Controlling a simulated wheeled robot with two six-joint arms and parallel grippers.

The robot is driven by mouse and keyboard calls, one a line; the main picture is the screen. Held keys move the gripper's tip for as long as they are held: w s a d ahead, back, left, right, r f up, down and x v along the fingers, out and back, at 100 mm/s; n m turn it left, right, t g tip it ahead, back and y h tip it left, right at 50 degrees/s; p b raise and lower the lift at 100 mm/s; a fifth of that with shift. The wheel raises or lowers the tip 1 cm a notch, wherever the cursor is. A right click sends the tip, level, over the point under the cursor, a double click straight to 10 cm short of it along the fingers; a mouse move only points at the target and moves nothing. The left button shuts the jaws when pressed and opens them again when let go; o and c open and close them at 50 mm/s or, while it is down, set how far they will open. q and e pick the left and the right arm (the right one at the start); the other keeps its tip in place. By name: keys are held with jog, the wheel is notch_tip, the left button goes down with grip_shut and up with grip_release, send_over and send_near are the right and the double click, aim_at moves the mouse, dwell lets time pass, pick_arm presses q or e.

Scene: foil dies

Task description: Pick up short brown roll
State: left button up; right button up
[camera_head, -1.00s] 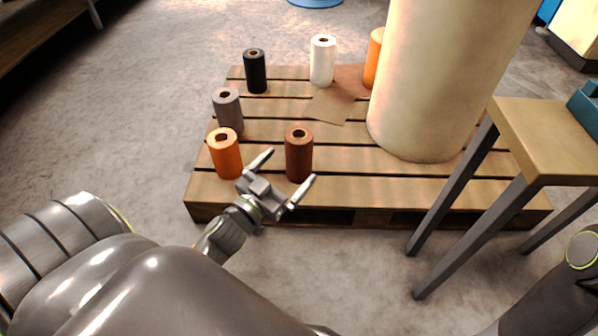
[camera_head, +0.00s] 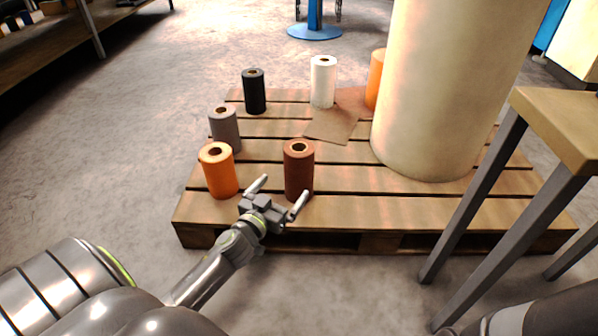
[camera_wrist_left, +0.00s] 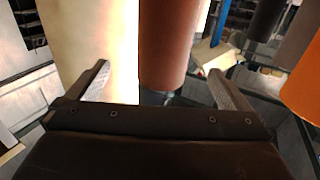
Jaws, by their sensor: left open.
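The short brown roll (camera_head: 299,170) stands upright on the front part of the wooden pallet (camera_head: 420,208). My left gripper (camera_head: 282,190) is open at the pallet's front edge, just in front of the brown roll. In the left wrist view the brown roll (camera_wrist_left: 168,45) shows between the two spread fingers of the left gripper (camera_wrist_left: 158,85), a little beyond their tips. I cannot see the fingers touching it. A part of my right arm shows at the lower right, but its gripper is out of view.
An orange roll (camera_head: 219,172) and a grey roll (camera_head: 225,128) stand left of the brown roll. Black (camera_head: 254,92), white (camera_head: 323,82) and orange (camera_head: 375,80) rolls stand farther back. A big cream cylinder (camera_head: 430,100) and a table (camera_head: 565,120) are at the right.

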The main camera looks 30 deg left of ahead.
aim_at(292, 175)
pick_arm(q)
jog(key=w, duration=0.5)
jog(key=shift+w+a, duration=0.25)
jog(key=shift+w, duration=0.15)
jog(key=w, duration=0.2)
jog(key=w+a+b, duration=0.1)
jog(key=w, duration=0.1)
jog(key=shift+f, duration=0.2)
jog(key=shift+w+a, duration=0.1)
jog(key=shift+w, duration=0.5)
jog(key=c, duration=1.2)
jog(key=shift+c, duration=0.8)
jog(key=shift+r, duration=0.15)
